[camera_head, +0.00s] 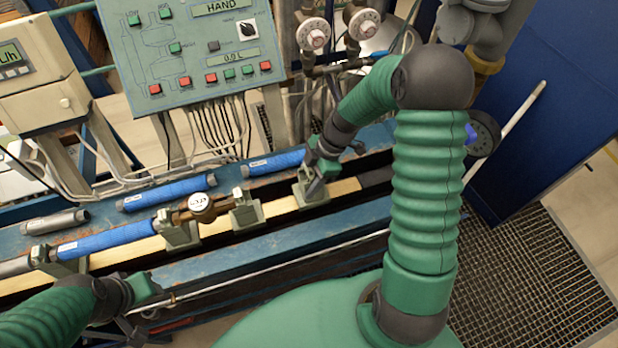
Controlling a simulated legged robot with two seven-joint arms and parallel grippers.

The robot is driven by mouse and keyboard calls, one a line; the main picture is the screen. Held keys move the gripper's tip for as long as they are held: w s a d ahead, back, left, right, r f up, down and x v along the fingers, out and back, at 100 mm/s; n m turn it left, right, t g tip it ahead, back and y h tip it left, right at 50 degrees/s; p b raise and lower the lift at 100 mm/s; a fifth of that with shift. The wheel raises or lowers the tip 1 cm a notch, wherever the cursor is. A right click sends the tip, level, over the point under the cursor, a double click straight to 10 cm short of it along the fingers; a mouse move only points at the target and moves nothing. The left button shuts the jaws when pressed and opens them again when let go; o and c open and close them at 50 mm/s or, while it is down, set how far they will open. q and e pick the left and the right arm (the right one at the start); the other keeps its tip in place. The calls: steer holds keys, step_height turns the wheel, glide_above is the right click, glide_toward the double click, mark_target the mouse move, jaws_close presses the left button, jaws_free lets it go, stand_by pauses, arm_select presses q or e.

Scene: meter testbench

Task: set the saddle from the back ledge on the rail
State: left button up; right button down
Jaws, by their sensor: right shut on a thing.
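My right gripper (318,163) is shut on a grey-green saddle (313,193). The saddle is upright at the pale rail (281,206), toward its right end. Its base appears to be at the rail's top, but I cannot tell whether it touches; the gripper covers part of it. Another saddle (245,213) stands on the rail to its left, and one more (179,237) stands farther left under the gauge fitting. My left gripper (142,308) is low at the left, in front of the rail and away from the saddles; its fingers are unclear.
Blue pipes (165,194) and a short grey pipe (55,221) lie on the back ledge (100,212). A dial gauge (201,203) sits on the line. The control panel (190,50) and valve gauges (313,35) stand behind. Floor grating (535,285) lies right.

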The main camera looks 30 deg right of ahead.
steer(key=shift+d+f, duration=0.1)
steer(key=shift+d, duration=0.35)
steer(key=shift+w+d+f+b, duration=0.15)
steer(key=shift+d+f+b, duration=0.15)
steer(key=shift+f+b, duration=0.05)
arm_select(q)
steer(key=shift+d+f, duration=0.15)
steer(key=shift+f, duration=0.25)
arm_select(e)
steer(key=shift+a+r, duration=0.1)
steer(key=shift+a, duration=0.2)
